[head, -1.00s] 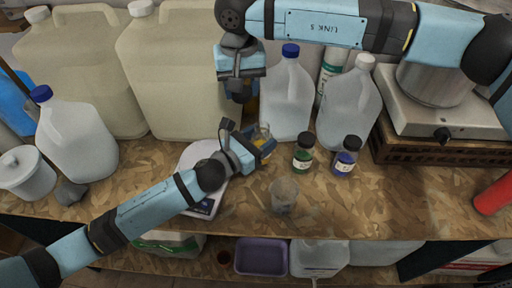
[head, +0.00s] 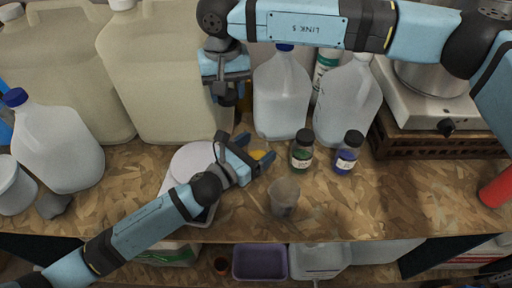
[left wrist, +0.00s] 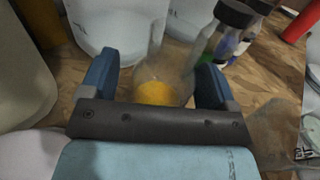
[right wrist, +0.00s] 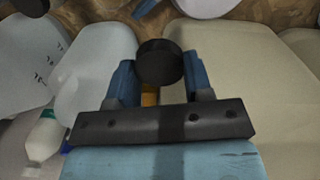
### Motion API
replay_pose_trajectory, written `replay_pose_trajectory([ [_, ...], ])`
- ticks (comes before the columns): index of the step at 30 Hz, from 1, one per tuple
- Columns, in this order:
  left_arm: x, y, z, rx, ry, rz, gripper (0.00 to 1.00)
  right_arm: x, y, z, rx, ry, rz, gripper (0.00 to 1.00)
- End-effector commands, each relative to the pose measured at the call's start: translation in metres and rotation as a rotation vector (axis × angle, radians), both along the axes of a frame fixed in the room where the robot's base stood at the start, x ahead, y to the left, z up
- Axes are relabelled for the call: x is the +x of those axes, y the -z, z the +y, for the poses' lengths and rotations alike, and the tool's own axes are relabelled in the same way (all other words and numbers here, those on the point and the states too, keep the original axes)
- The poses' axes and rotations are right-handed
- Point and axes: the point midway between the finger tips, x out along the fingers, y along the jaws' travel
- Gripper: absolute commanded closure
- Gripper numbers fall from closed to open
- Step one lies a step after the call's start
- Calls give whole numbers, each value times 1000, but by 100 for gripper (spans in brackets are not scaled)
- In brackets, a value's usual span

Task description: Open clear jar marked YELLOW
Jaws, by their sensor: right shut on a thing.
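A clear jar with yellow contents (head: 259,154) stands on the wooden bench; no lid shows on it. In the left wrist view the jar (left wrist: 157,92) is between my left gripper's fingers (left wrist: 157,80), with gaps at both sides. My left gripper (head: 256,153) is open at the jar in the head view. My right gripper (head: 228,97) is higher, in front of a large cream drum. It is shut on a round black lid (right wrist: 160,62). Something orange-yellow shows below the lid between those fingers; I cannot tell what it is. Any marking on the jar is unreadable.
Jars with green (head: 302,152) and blue (head: 346,153) labels and black lids stand close to the right. A clear cup (head: 284,196) is in front. Clear jugs (head: 281,95) and drums line the back. A white scale (head: 192,165) is under my left arm. The front right bench is clear.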

Motion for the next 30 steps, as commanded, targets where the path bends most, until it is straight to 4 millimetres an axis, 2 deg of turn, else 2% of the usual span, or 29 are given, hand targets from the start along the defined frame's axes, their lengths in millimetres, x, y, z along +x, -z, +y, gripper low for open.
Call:
replay_pose_trajectory([
  [7, -3, -3, 4, 1, 0, 0, 18, 0, -2, 0, 0, 0, 0, 82],
  [21, -69, -2, 69, 1, 1, 0, 18, 0, 13, 0, 0, 0, 0, 82],
  [30, -85, -5, 85, 0, 1, -1, 18, 0, 16, 0, 0, 0, 0, 82],
])
